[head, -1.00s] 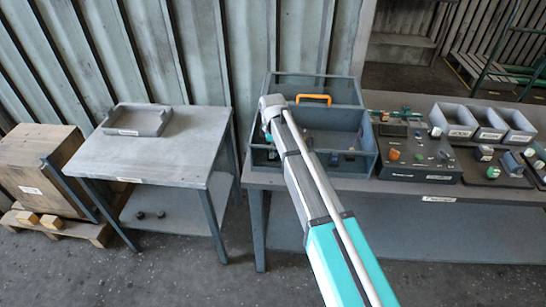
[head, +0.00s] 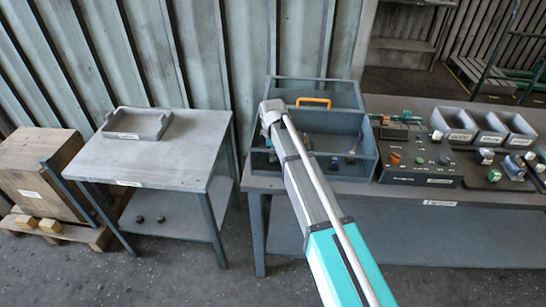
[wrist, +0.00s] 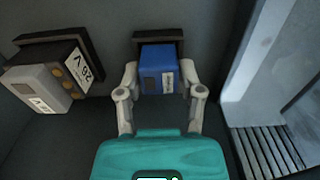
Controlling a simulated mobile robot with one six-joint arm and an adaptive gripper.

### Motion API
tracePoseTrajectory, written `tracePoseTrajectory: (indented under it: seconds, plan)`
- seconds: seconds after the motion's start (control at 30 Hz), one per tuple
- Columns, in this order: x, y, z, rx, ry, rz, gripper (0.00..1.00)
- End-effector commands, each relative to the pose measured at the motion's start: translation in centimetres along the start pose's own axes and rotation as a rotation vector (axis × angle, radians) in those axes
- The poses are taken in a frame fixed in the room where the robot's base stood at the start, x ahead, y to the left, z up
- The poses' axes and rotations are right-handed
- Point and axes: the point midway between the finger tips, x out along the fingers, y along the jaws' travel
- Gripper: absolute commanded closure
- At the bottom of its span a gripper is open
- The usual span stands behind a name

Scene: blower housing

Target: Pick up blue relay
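The blue relay (wrist: 160,72) shows in the wrist view, with a pale label on its face, in front of a dark square base or socket. My gripper (wrist: 159,78) has one grey finger on each side of the relay, very close to its sides. I cannot tell whether the fingertips press on it or a thin gap is left. In the head view my arm reaches into the grey open box (head: 370,160) on the right-hand bench. The fingers and the blue relay are hidden there behind the arm and box walls.
A grey labelled relay (wrist: 40,85) on a dark base stands left of my gripper in the wrist view. A pale wall and ribbed surface (wrist: 265,150) lie to the right. A control panel (head: 420,165) and several grey bins (head: 490,124) stand right of the box.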

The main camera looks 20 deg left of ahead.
Motion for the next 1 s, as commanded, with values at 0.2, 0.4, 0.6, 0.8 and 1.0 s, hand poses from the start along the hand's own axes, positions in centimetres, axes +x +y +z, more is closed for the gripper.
tracePoseTrajectory:
  seconds: [0.2,0.4,0.6,0.8,1.0]
  plan:
    - [0.0,0.0,0.0,0.0,0.0,0.0,0.88]
    - [0.0,0.0,0.0,0.0,0.0,0.0,0.88]
    - [-0.4,0.0,0.0,0.0,0.0,0.0,0.88]
    - [-1.5,0.0,0.1,0.001,0.0,0.0,0.88]
    - [-3.3,0.0,0.1,0.001,0.0,0.0,0.88]
